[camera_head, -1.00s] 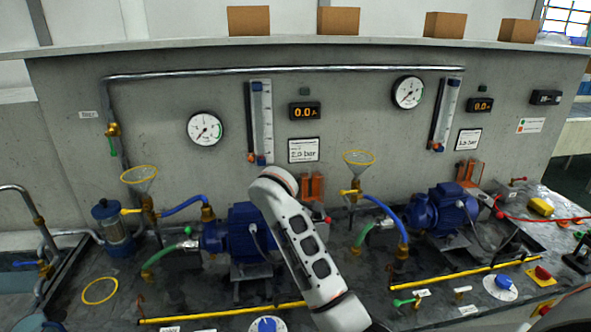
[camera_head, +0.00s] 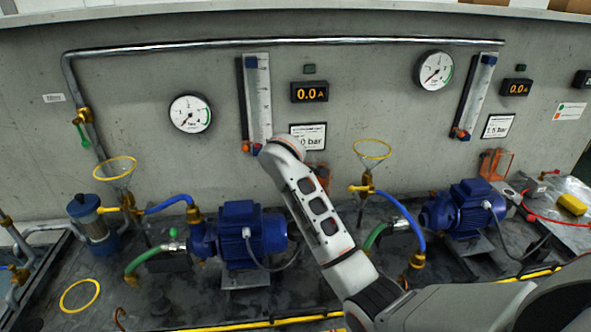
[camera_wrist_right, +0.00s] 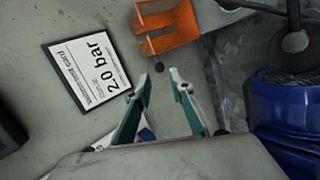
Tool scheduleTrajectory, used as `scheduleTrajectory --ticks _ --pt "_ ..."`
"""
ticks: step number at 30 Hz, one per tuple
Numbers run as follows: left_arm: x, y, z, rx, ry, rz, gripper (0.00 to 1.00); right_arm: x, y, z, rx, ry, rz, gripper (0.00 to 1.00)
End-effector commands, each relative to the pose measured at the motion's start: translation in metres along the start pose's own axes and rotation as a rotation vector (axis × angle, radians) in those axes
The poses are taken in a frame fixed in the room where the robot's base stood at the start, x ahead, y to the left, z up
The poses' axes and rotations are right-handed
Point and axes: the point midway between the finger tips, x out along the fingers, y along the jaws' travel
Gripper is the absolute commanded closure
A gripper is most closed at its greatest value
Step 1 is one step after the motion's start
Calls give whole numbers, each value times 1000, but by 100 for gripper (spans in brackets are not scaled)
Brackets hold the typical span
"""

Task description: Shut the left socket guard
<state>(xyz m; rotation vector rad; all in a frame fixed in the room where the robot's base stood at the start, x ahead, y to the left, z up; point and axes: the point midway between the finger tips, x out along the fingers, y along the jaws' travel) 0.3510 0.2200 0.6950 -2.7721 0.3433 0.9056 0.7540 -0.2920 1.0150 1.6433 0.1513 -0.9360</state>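The left socket guard, an orange piece on the wall, shows in the right wrist view (camera_wrist_right: 170,30) at the top centre. In the head view the guard (camera_head: 323,175) is mostly covered by my right arm, below the 2.0 bar card. I cannot tell how far it stands open. My right gripper (camera_wrist_right: 159,76) is open and empty, its two green-and-grey fingers pointing toward the guard with a visible gap. In the head view my right gripper is hidden behind the white arm link. My left gripper is not in view.
The instrument card (camera_wrist_right: 85,75) lies left of the fingers in the wrist view. A funnel (camera_head: 371,150) and blue hose (camera_head: 405,220) stand to the right. A second orange guard (camera_head: 495,163) is farther right.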

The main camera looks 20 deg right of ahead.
Motion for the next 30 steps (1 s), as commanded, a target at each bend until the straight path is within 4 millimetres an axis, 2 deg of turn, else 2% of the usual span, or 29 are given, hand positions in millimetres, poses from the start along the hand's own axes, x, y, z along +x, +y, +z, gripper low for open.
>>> scheduleTrajectory --ticks 3,9,13,21,22,24,30 --pt "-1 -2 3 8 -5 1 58 20 1 1 -2 -3 1 78" --pt "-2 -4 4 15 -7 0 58 43 1 0 0 -1 1 78" --pt "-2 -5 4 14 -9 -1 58 50 1 0 0 -1 1 78" --pt "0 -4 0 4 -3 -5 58 52 1 0 1 0 1 78" --pt "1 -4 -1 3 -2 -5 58 52 1 0 1 0 1 81" --pt "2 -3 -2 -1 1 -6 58 52 1 0 1 0 1 99" --pt "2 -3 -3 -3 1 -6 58 52 0 0 2 0 4 100"
